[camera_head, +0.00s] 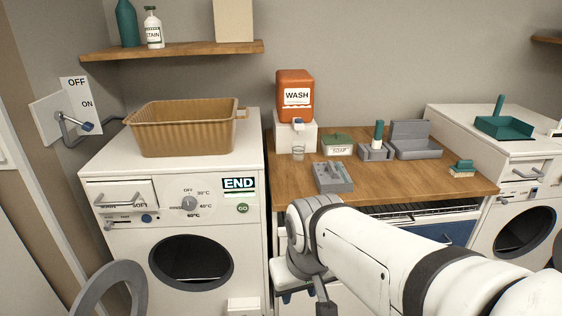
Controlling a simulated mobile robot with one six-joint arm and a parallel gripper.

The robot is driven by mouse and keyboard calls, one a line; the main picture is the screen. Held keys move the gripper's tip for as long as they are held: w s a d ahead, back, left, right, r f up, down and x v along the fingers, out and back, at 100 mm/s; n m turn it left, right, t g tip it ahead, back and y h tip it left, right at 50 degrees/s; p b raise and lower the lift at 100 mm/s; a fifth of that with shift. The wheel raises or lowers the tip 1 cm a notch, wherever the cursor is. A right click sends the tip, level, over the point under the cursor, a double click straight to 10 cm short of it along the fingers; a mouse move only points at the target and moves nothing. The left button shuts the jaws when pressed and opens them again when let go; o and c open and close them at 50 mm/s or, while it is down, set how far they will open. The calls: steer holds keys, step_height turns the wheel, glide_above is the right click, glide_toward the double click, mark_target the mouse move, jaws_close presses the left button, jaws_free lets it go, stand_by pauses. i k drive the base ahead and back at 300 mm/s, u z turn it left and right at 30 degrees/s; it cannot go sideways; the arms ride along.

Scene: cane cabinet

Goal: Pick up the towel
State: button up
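I cannot make out a towel in this view. My arm reaches in from the lower right, and my gripper (321,291) points down in front of the gap between the left washing machine (225,262) and the wooden counter (290,185). Its fingertips are too hidden to tell whether they are open or shut. The left machine's round door (88,294) is swung open, and its drum (190,262) is dark inside. A tan ribbed basket (190,132) stands on top of this machine; I cannot see its bottom.
An orange WASH dispenser (294,90), a small glass (298,153), grey trays (333,178) and a green-lidded box (337,144) stand on the counter. A second machine (520,225) is at right. A shelf (175,51) hangs above the basket.

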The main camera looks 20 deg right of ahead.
mark_target(335, 176)
steer(key=i, duration=0.9)
steer(key=u, duration=0.05)
